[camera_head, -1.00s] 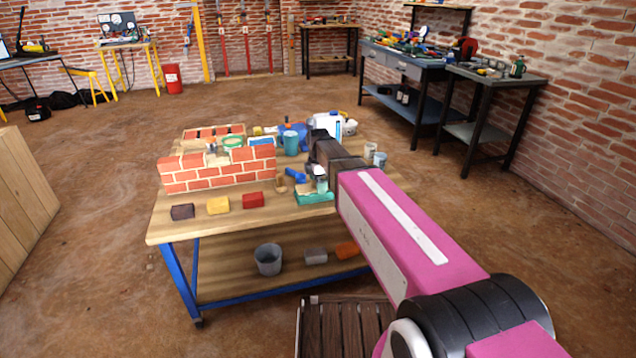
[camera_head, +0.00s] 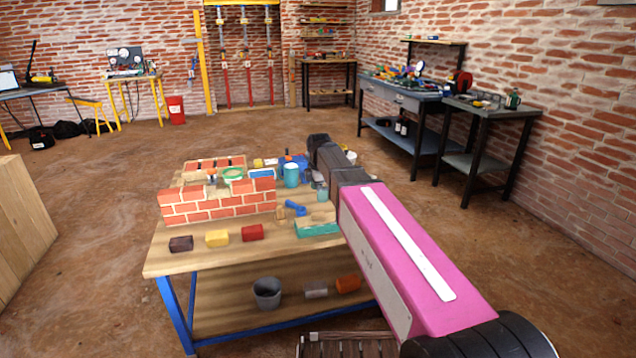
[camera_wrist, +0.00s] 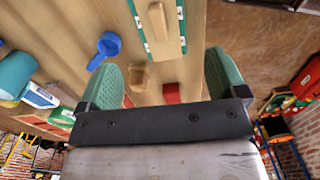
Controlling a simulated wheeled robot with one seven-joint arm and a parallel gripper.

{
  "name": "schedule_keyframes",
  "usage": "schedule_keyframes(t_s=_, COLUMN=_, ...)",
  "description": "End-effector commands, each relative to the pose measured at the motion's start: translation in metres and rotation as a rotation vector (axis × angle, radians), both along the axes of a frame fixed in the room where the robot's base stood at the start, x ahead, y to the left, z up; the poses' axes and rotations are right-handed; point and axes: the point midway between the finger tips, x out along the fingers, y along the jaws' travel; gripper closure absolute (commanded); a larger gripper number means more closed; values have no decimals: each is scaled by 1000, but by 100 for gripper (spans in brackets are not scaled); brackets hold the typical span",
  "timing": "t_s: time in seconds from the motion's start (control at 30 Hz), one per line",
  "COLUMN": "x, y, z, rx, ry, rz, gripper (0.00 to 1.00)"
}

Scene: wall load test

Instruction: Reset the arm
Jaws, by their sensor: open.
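My gripper shows in the wrist view (camera_wrist: 160,88) with its two green-padded fingers spread apart and nothing between them that it holds. Beyond the fingers lie the table top, a green-edged trowel board (camera_wrist: 160,25), a blue item (camera_wrist: 106,46) and a red brick (camera_wrist: 171,92).
Floor is open behind and left.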

Motion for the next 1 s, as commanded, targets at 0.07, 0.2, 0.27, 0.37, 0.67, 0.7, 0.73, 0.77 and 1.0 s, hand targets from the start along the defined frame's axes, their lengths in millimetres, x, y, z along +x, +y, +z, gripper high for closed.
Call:
schedule_keyframes(t_s=0.07, x=-9, y=-12, z=-12, rx=0, ry=2, rz=-74, gripper=9)
schedule_keyframes(t_s=0.2, x=-31, y=-43, z=-47, rx=-2, ry=4, rz=-321, gripper=9)
schedule_keyframes(t_s=0.27, x=-43, y=-59, z=-65, rx=-2, ry=4, rz=-455, gripper=9)
schedule_keyframes(t_s=0.37, x=-64, y=-84, z=-91, rx=-1, ry=3, rz=-674, gripper=9)
schedule_keyframes(t_s=0.67, x=-136, y=-151, z=-160, rx=1, ry=0, rz=-1354, gripper=9)
schedule_keyframes(t_s=0.7, x=-146, y=-159, z=-168, rx=1, ry=0, rz=-1438, gripper=9)
schedule_keyframes(t_s=0.73, x=-153, y=-164, z=-172, rx=2, ry=-1, rz=-1497, gripper=9)
schedule_keyframes(t_s=0.77, x=-159, y=-168, z=-177, rx=2, ry=-2, rz=-1551, gripper=9)
schedule_keyframes(t_s=1.0, x=-184, y=-186, z=-195, rx=6, ry=-4, rz=-1803, gripper=9)
